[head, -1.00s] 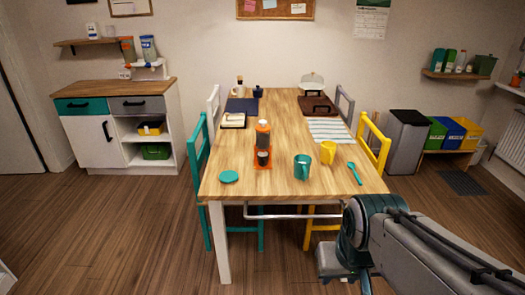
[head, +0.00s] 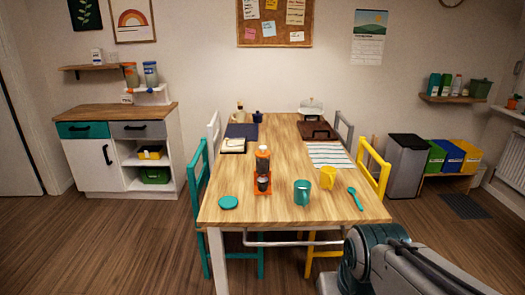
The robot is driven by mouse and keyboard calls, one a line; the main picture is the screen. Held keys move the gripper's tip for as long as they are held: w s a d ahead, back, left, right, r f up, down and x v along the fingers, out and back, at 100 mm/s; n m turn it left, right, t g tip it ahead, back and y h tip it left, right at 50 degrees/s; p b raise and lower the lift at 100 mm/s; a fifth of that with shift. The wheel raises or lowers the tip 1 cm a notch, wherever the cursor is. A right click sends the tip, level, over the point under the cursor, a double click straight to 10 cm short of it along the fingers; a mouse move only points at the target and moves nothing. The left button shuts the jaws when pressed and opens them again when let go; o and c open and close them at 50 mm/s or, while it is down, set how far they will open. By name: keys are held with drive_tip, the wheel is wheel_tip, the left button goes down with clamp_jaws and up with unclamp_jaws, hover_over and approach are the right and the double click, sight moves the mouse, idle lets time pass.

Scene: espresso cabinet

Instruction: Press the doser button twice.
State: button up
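A small orange stand (head: 262,193) with a dark, upright container stands on the front half of the wooden table (head: 225,211). It looks like the doser, with a small dark vessel low at its front. No button can be made out at this distance. My arm comes in at the lower right, in front of the table's right corner, well apart from the stand. Only its teal joint and grey links show; my gripper is out of the picture, so its state is hidden.
A teal mug (head: 302,192), yellow mug (head: 327,177), teal spoon (head: 355,199) and teal disc (head: 228,202) lie around the stand. Teal (head: 196,190) and yellow (head: 374,168) chairs flank the table. A cabinet (head: 92,166) stands left, bins (head: 406,165) right. The floor in front is clear.

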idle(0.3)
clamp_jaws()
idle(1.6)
